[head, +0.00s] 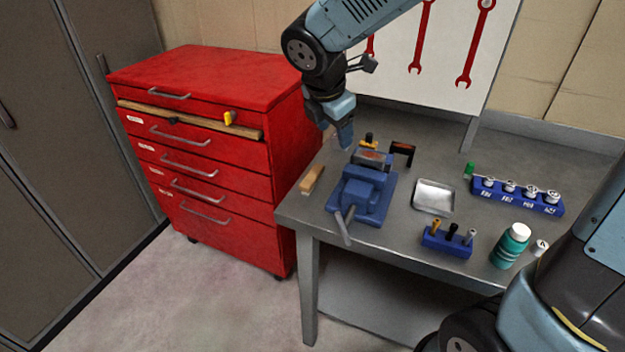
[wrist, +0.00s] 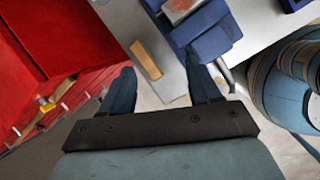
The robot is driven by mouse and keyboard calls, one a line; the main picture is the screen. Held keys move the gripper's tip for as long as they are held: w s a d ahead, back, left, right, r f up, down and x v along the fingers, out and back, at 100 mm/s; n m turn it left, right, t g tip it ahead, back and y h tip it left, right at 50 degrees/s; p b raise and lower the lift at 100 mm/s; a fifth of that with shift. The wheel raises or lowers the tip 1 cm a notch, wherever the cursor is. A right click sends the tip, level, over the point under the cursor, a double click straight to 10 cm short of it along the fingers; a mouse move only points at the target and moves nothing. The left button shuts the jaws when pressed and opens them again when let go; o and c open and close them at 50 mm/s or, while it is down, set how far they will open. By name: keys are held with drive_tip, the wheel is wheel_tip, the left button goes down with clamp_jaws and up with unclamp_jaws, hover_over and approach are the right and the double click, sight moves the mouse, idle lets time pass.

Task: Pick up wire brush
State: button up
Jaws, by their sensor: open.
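A small tan wooden block, which looks like the wire brush (head: 312,180), lies on the bench near its left edge, left of the blue vise (head: 362,197). No bristles can be made out. In the wrist view the same tan piece (wrist: 146,61) lies beyond the fingers, between them from left to right. My gripper (head: 345,136) is open and empty, pointing down above the back left of the bench. It is apart from the brush, up and to the right of it in the head view. Both fingers of my gripper (wrist: 163,82) show in the wrist view.
The vise stands close to the brush, with a black bracket-like item (head: 403,150) behind it. A metal tray (head: 434,197), a blue tool holder (head: 447,242), a socket rack (head: 516,195) and a green bottle (head: 510,248) stand farther right. A red drawer cabinet (head: 215,150) stands left.

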drive_tip(key=a+f+n, duration=0.3)
drive_tip(key=a+n, duration=0.2)
drive_tip(key=a, duration=0.1)
hover_over(312, 175)
drive_tip(key=s+a, duration=0.1)
drive_tip(key=s, duration=0.2)
drive_tip(key=shift+n, duration=0.4)
wheel_tip(312, 175, down, 9)
drive_tip(key=shift+w+a+r, duration=0.1)
drive_tip(key=shift+w+r, duration=0.05)
drive_tip(key=shift+r, duration=0.05)
drive_tip(key=x, duration=0.4)
drive_tip(key=shift+w, duration=0.3)
drive_tip(key=shift+w+d+f, duration=0.2)
drive_tip(key=shift+d+f, duration=0.05)
drive_tip(key=shift+f, duration=0.25)
drive_tip(key=shift+f, duration=0.2)
clamp_jaws()
